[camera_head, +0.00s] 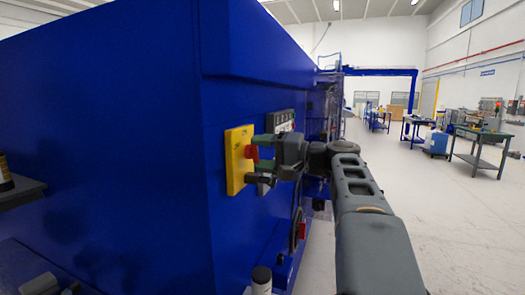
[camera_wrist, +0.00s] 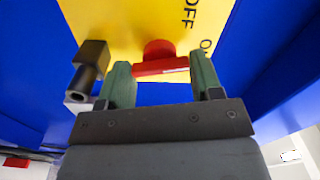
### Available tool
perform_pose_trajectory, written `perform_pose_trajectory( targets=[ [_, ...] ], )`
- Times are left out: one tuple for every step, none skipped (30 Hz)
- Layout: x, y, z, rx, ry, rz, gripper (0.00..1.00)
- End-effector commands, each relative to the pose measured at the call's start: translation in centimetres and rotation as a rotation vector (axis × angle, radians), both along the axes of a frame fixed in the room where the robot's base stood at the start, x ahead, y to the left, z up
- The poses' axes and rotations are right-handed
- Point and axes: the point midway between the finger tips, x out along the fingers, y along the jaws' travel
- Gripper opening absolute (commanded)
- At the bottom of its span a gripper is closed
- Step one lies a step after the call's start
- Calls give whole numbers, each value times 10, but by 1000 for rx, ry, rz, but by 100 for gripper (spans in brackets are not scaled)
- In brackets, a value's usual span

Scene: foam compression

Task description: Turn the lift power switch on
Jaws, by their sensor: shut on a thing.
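The power switch is a red handle (camera_head: 252,153) on a yellow plate (camera_head: 235,187) fixed to the side of a large blue machine. In the wrist view the red handle (camera_wrist: 160,64) stands out from the yellow plate (camera_wrist: 120,25), which bears the black letters OFF and a partly cut-off second label. My gripper (camera_head: 260,153) reaches the plate from the right. In the wrist view the green fingers of my gripper (camera_wrist: 162,78) are shut on the red handle, one at each end of its bar. The handle's exact pointing against the labels is hard to tell.
The blue machine (camera_head: 110,130) fills the left side. A dark panel (camera_head: 281,122) sits just behind the yellow plate. A black cylindrical part (camera_wrist: 88,70) is left of the fingers in the wrist view. Open pale floor (camera_head: 455,225) lies to the right, with workbenches (camera_head: 482,140) farther off.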

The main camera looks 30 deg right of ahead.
Motion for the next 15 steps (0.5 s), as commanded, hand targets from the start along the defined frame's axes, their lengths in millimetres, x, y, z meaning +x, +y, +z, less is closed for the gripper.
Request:
perform_pose_trajectory(
  targets=[
    [0,0,2,24,22,0,36],
    [0,0,2,39,36,0,36],
    [0,0,2,58,53,0,36],
    [0,0,2,71,65,0,36],
    [0,0,1,84,77,0,36],
    [0,0,1,99,91,0,36],
    [0,0,1,110,101,0,36],
    [0,0,1,119,109,0,36],
    [0,0,1,131,120,0,36],
    [0,0,1,139,128,0,36],
    [0,0,1,146,134,0,36],
    [0,0,1,155,143,0,36],
    [0,0,1,162,148,-1,36],
    [0,0,1,166,152,-1,36],
    [0,0,1,173,158,-1,36]
  ],
)
